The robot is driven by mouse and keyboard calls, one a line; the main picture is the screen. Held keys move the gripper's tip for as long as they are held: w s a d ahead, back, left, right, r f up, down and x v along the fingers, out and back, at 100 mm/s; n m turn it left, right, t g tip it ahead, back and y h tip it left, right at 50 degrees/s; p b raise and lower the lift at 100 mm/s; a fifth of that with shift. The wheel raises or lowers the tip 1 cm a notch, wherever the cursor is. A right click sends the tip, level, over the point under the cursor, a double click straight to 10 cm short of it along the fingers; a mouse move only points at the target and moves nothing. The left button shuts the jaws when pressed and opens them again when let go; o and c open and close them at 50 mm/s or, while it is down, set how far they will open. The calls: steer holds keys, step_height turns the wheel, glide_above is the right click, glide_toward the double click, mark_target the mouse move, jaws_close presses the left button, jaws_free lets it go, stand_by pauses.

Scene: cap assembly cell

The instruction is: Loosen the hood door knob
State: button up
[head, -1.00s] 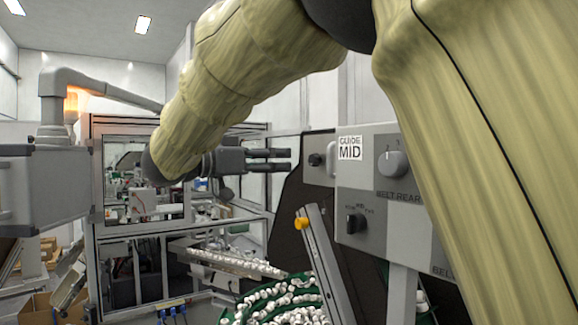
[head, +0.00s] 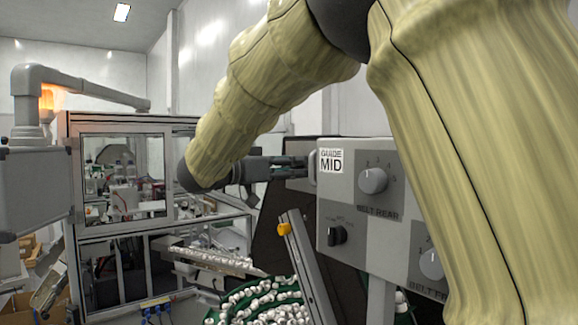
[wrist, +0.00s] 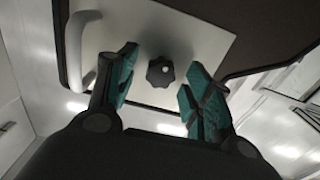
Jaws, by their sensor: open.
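The hood door knob (wrist: 160,72) is a black lobed knob on a pale grey plate (wrist: 185,28) in the wrist view. My gripper (wrist: 162,64) is open, with one teal-padded finger on each side of the knob. Gaps show between the knob and both fingers, and no contact is visible. In the head view my gripper (head: 304,167) points right with its fingertips at the left edge of the grey panel. The knob is hidden behind the fingers there.
A pale bar handle (wrist: 82,48) stands close to the left finger. Right of my gripper is the grey control panel (head: 352,205) with dials and a "GUIDE MID" label (head: 330,161). Below are a slanted metal rail (head: 308,262) and a green bowl of white caps (head: 262,303).

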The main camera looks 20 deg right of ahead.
steer(key=c, duration=1)
steer(key=shift+f+b, duration=0.15)
steer(key=shift+b, duration=0.2)
steer(key=shift+m+b, duration=0.7)
steer(key=shift+b, duration=0.1)
steer(key=shift+m+b, duration=0.5)
steer(key=shift+m, duration=0.1)
